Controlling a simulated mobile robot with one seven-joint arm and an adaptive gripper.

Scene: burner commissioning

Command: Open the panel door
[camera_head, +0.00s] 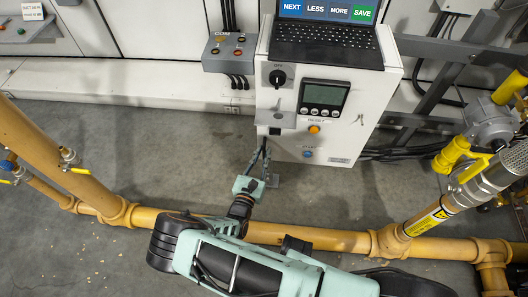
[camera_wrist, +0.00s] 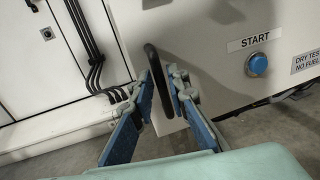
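The white panel door (camera_head: 342,142) is on the front of the control cabinet and looks closed. It also shows in the wrist view (camera_wrist: 205,50). Its black bar handle (camera_wrist: 151,57) stands near the door's left edge. My gripper (camera_head: 263,148) is at the lower left of the door in the head view. In the wrist view my gripper (camera_wrist: 160,85) is open, with its blue-padded fingers on either side of the handle. I cannot tell whether either finger touches it. The handle's lower part is close between the fingers.
A blue START button (camera_wrist: 257,64) sits right of the handle. A laptop (camera_head: 325,35) stands on the cabinet. A grey COM box (camera_head: 228,52) is at its left. Yellow pipes (camera_head: 330,240) run across the foreground beneath my arm. Floor left of the cabinet is clear.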

